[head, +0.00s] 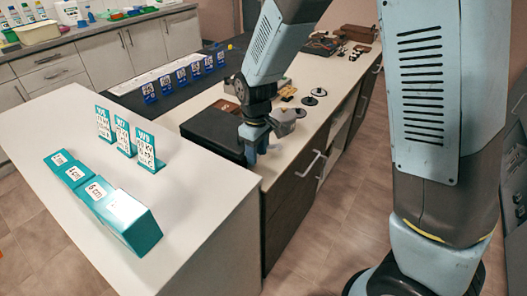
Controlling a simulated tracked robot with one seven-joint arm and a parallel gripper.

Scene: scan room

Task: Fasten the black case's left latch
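A flat black case (208,133) lies on the counter, left of and partly behind my gripper; it appears closed. My gripper (252,155) points downward at the right end of the case's near side. It is small in the picture, so I cannot tell whether it touches the case or whether its fingers are open. The left latch cannot be made out.
Teal stepped blocks (105,205) and teal number stands (130,140) occupy the white table (200,195) in front. Blue tag stands (180,77) are behind the case. Black discs (310,101) and small parts lie to the right. My arm fills the right side.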

